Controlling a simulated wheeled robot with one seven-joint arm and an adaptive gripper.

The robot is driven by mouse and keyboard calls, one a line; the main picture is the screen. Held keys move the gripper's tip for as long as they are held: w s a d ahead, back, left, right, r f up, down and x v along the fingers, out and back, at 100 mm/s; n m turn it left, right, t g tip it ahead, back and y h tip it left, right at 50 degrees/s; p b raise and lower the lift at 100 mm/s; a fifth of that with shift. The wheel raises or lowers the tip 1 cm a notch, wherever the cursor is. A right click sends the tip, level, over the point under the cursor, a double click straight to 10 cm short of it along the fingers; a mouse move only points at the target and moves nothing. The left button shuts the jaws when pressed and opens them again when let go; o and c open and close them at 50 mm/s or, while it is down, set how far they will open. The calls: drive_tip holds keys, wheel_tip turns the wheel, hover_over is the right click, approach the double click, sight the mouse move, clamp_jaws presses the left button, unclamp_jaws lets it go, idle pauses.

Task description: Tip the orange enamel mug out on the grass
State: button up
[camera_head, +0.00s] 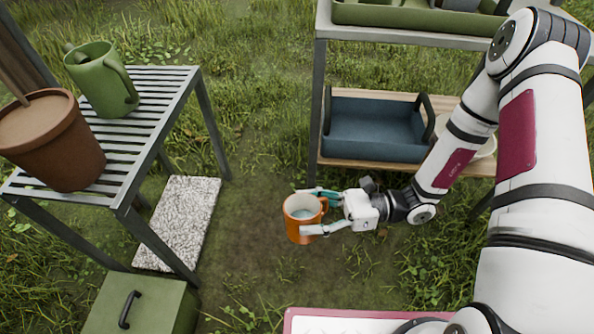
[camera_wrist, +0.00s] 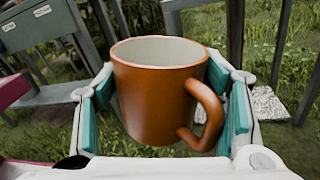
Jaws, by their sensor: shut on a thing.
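The orange enamel mug (camera_head: 299,232) is upright in the middle of the head view, held above the bare patch of ground. Its pale inside shows, with a bluish-grey surface low in it that may be liquid. My gripper (camera_head: 314,211) is shut on the mug, one finger on each side of its body. In the wrist view the mug (camera_wrist: 155,100) stands between the teal finger pads of my gripper (camera_wrist: 165,110), with its handle at the right, towards the camera. The grass (camera_head: 260,85) lies around and beyond the bare earth.
A slatted table (camera_head: 150,100) at the left bears a green jug (camera_head: 100,80) and a brown pot (camera_head: 55,140). A shelf rack (camera_head: 318,100) with a blue tray (camera_head: 375,130) stands beyond my arm. A stone slab (camera_head: 180,222) and green box (camera_head: 145,305) are low left.

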sight(307, 196)
drive_tip(key=shift+w+a+r+m+p, duration=0.1)
drive_tip(key=shift+w+r+m+p, duration=0.2)
drive_tip(key=shift+w+m, duration=0.4)
drive_tip(key=shift+w+a+r+m+p, duration=0.15)
drive_tip(key=shift+w+r+m+p, duration=0.15)
drive_tip(key=shift+w+m, duration=0.35)
drive_tip(key=shift+w+a+r+m+p, duration=0.1)
drive_tip(key=shift+w+r+m+p, duration=0.3)
drive_tip(key=shift+m, duration=0.45)
drive_tip(key=shift+f, duration=0.1)
drive_tip(key=shift+w+r+m, duration=0.35)
drive_tip(key=shift+m, duration=0.45)
drive_tip(key=shift+w+a+r+m+p, duration=0.15)
drive_tip(key=shift+r+m+p, duration=0.2)
drive_tip(key=shift+m, duration=0.5)
drive_tip(key=shift+w+d+r+m+p, duration=0.1)
drive_tip(key=shift+r+m+p, duration=0.15)
drive_tip(key=shift+m+p, duration=0.45)
drive_tip(key=shift+w+a+r+m+p, duration=0.1)
drive_tip(key=shift+w+r+m+p, duration=0.15)
drive_tip(key=shift+m, duration=0.8)
drive_tip(key=shift+w+a+r+m+p, duration=0.1)
drive_tip(key=shift+w+r+m+p, duration=0.15)
drive_tip(key=shift+w+m, duration=0.15)
drive_tip(key=shift+w+r+m+p, duration=0.1)
drive_tip(key=shift+w+m+p, duration=0.2)
drive_tip(key=shift+m, duration=0.1)
idle(0.4)
